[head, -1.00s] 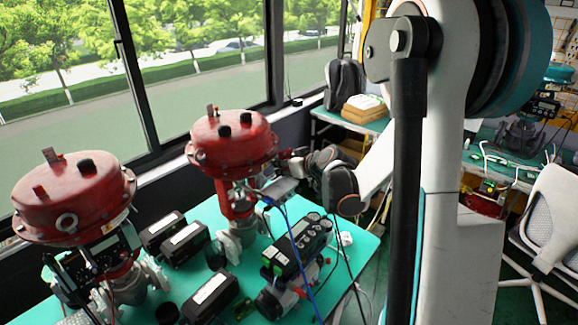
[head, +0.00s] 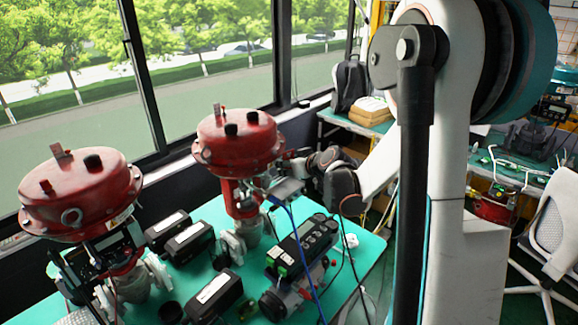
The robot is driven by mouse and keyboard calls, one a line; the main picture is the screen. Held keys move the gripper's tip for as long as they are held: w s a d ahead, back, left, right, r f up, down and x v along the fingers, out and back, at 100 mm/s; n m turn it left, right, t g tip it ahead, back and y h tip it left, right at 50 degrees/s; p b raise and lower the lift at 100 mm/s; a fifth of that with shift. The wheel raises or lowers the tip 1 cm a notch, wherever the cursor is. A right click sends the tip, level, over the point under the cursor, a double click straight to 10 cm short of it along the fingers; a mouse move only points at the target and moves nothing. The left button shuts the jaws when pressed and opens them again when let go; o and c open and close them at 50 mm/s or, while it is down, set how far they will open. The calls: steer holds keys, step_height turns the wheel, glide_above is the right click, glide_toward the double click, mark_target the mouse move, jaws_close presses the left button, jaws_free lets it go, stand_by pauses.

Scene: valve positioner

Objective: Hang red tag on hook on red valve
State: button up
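Two red-topped valves stand on the teal table. One red valve (head: 238,143) is near the window at the middle. The other red valve (head: 80,195) is larger in view at the left. My arm reaches in from the right. My gripper (head: 290,171) is at the right side of the middle valve, just below its red top. It appears very close to the valve; I cannot tell whether it touches. The fingers are too small and partly hidden to show whether they are open. I cannot make out the red tag or the hook.
On the teal table (head: 352,262) are a black positioner (head: 303,243) with blue and dark cables in front of the middle valve, and several black boxes (head: 188,242) between the valves. A window is behind. A white chair (head: 553,220) stands at right.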

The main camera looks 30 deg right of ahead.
steer(key=shift+a, duration=0.1)
steer(key=o, duration=1.3)
steer(key=shift+w, duration=0.15)
steer(key=v, duration=1.2)
steer(key=shift+f, duration=0.15)
